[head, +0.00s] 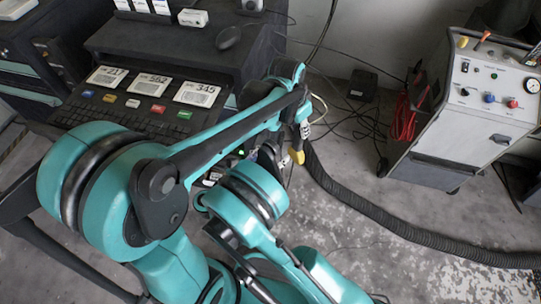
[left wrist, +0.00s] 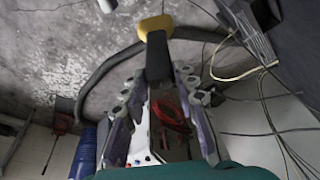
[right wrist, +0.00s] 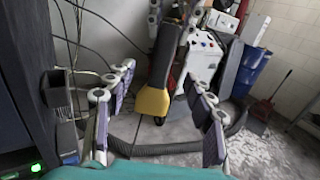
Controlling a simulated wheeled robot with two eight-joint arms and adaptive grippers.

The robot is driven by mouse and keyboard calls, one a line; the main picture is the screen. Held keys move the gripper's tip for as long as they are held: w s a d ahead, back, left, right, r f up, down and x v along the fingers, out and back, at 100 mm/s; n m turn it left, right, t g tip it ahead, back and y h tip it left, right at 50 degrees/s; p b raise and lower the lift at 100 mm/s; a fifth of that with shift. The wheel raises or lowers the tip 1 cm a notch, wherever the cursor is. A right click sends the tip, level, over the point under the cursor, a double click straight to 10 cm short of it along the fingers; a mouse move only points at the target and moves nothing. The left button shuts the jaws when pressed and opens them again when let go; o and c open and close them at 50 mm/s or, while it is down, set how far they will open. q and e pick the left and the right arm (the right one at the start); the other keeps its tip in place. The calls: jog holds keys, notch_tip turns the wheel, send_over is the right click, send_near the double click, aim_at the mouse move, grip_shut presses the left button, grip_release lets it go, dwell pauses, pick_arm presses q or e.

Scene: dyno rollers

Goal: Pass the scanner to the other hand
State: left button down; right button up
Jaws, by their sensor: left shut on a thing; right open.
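The scanner has a black body and a yellow end (head: 297,156). My left gripper (head: 302,132) is shut on its black part, and the yellow end sticks out past the fingers. In the left wrist view the black part (left wrist: 158,62) lies between the purple-padded fingers. In the right wrist view the scanner's yellow end (right wrist: 151,103) points toward my right gripper (right wrist: 158,78). The right gripper is open, with a finger on each side of the scanner in the picture. I see no contact there. In the head view my arms partly hide the right gripper.
A grey machine cart (head: 465,105) with knobs stands at the right. A thick black hose (head: 390,222) and thin cables lie on the concrete floor. A blue bin (right wrist: 250,70) stands farther back.

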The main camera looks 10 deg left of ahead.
aim_at(294, 139)
jog(key=x, duration=1)
jog(key=shift+w+d, duration=0.15)
jog(key=shift+w, duration=0.1)
jog(key=shift+f, duration=0.1)
grip_shut()
pick_arm(q)
jog(key=c, duration=1.1)
grip_release()
jog(key=v, duration=1.2)
pick_arm(e)
jog(key=shift+s, duration=0.1)
pick_arm(q)
jog(key=s+a+f+n+t+y, duration=0.2)
jog(key=s+a+f+n+t, duration=0.2)
jog(key=s+a+f+n, duration=0.3)
jog(key=s+a+f, duration=0.1)
jog(key=s+a, duration=0.3)
jog(key=s, duration=0.2)
jog(key=shift+s+t, duration=0.25)
jog(key=shift+t, duration=0.05)
